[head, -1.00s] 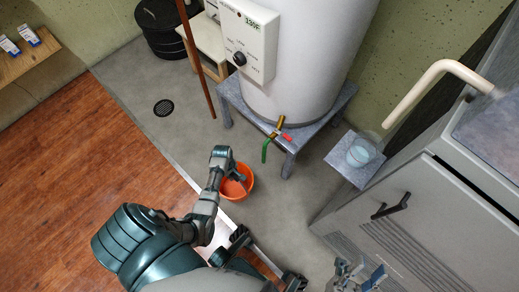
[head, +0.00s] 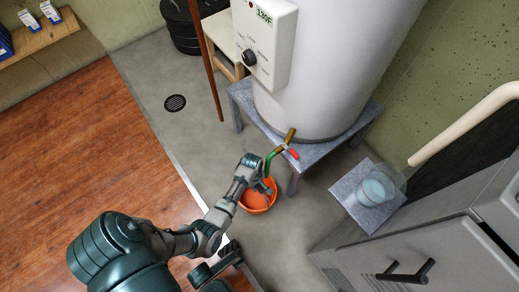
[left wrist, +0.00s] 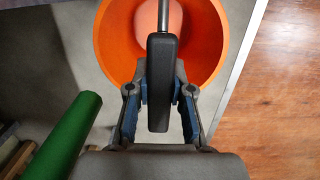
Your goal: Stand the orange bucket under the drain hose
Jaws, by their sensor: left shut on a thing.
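The orange bucket (head: 256,205) is in front of the grey stand, just below the hanging green drain hose (head: 269,163) in the head picture. My left gripper (head: 262,182) is above the bucket. In the left wrist view the left gripper (left wrist: 160,98) is shut on the bucket's black handle grip (left wrist: 159,75), and the orange bucket (left wrist: 115,40) opens beneath it. The green hose (left wrist: 62,138) is left of the gripper there, beside the bucket. I cannot tell whether the bucket touches the floor. My right gripper is out of view.
The white tank (head: 320,60) stands on a grey stand (head: 240,95), with a red valve lever (head: 293,154) at its front. A small grey table (head: 345,187) holds a clear container (head: 376,189). A grey cabinet (head: 440,260) is at right. Grey floor (head: 200,140) is clear at left.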

